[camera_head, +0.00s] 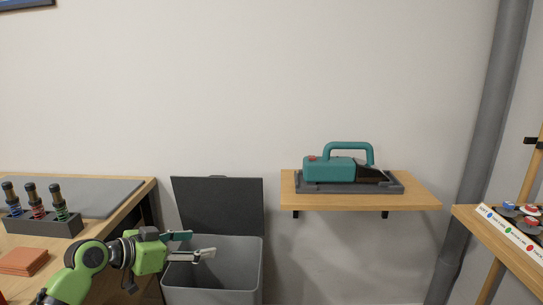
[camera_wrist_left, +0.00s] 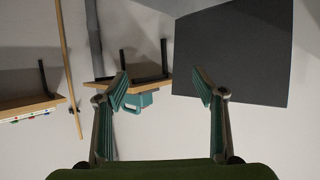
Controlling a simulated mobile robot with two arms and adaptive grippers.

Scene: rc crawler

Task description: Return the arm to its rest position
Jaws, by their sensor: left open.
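My left gripper (camera_head: 202,245) reaches in from the lower left of the head view on its green arm. Its two fingers are spread apart with nothing between them. It is in front of the grey bin (camera_head: 214,285), near the bin's rim and below the raised dark lid (camera_head: 220,203). In the left wrist view the open gripper (camera_wrist_left: 162,88) shows its teal finger pads apart, and the dark lid (camera_wrist_left: 238,50) fills the upper right. My right gripper is in neither view.
A wall shelf (camera_head: 426,198) holds a teal handled tool (camera_head: 330,169) on a grey tray. At left, a wooden table (camera_head: 143,193) carries a dark rack (camera_head: 42,226) of cylinders and orange-brown pads (camera_head: 22,262). A labelled wooden stand (camera_head: 505,236) is at right. The wall between is bare.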

